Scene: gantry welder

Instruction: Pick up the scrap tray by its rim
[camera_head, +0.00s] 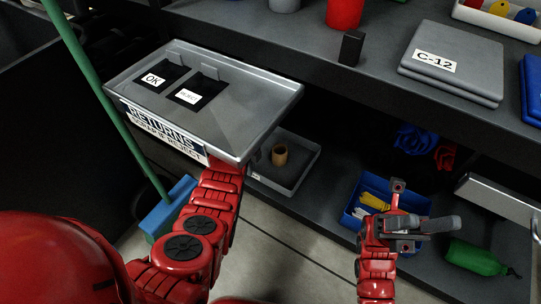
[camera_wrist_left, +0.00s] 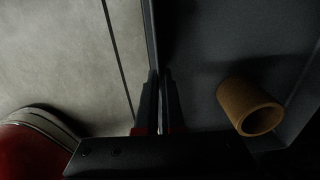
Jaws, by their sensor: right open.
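The scrap tray (camera_head: 306,164) is a shallow grey tray on the lower shelf, with a tan hollow cylinder (camera_head: 280,155) inside it. The cylinder also shows in the left wrist view (camera_wrist_left: 249,106). My left gripper (camera_wrist_left: 160,72) is at the tray's left rim (camera_wrist_left: 149,30); its two fingers are close together with the rim running between their tips. In the head view the returns panel hides most of this gripper. My right gripper (camera_head: 421,224) is open and empty, above the lower shelf near a blue bin, away from the tray.
The grey returns panel (camera_head: 245,120), labelled RETURNS, overhangs the left arm. The blue bin (camera_head: 352,217) and a green bottle (camera_head: 475,258) are on the lower shelf at right. The upper shelf holds C-12 plates (camera_head: 450,60) and a black block (camera_head: 351,47). A broom (camera_head: 172,208) stands at left.

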